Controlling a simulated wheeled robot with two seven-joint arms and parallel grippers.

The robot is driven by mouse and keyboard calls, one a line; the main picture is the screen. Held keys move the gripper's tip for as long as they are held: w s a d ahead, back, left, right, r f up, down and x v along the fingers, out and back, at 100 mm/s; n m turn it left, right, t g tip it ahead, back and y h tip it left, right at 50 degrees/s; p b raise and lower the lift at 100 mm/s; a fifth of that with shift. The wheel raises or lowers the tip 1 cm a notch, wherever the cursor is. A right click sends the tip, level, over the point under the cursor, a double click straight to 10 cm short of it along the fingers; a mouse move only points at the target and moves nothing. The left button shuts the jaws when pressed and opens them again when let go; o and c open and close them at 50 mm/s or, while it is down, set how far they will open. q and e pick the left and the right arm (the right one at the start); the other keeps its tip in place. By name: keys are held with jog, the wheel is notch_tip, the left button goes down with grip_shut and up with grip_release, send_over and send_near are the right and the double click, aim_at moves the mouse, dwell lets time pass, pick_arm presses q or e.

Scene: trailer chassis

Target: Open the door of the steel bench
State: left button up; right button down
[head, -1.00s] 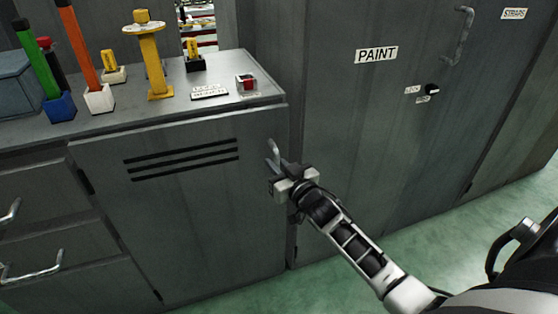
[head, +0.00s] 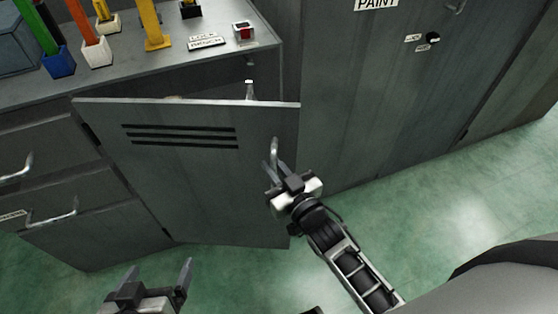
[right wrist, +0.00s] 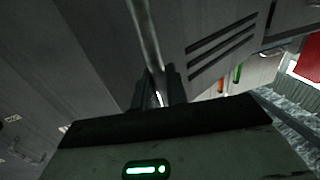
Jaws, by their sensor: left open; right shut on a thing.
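The steel bench (head: 215,75) stands at the left in the head view, with a grey top. Its door (head: 190,190), with three dark slots, stands partly open, hinged on its left side and swung out toward me. A dark gap shows above the door's top edge. My right gripper (head: 272,178) is shut on the door handle (head: 274,152) near the door's right edge. The handle also runs between the fingers in the right wrist view (right wrist: 148,40). My left gripper (head: 160,280) is open and empty at the bottom, in front of the door and apart from it.
Drawers (head: 50,180) with metal handles are left of the door. Tools in holders and a small red-and-white box (head: 243,31) stand on the bench top. A grey paint cabinet (head: 370,100) stands at the right. Green floor (head: 420,200) is clear in front of it.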

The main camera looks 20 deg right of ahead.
jog(key=c, duration=1.5)
grip_release()
jog(key=shift+a, duration=0.15)
jog(key=s+d, duration=0.1)
jog(key=s, duration=0.4)
jog(key=s+d, duration=0.1)
jog(key=s, duration=0.4)
jog(key=s+d, duration=0.1)
jog(key=s, duration=0.4)
jog(key=shift+s+d, duration=0.15)
jog(key=shift+s, duration=0.1)
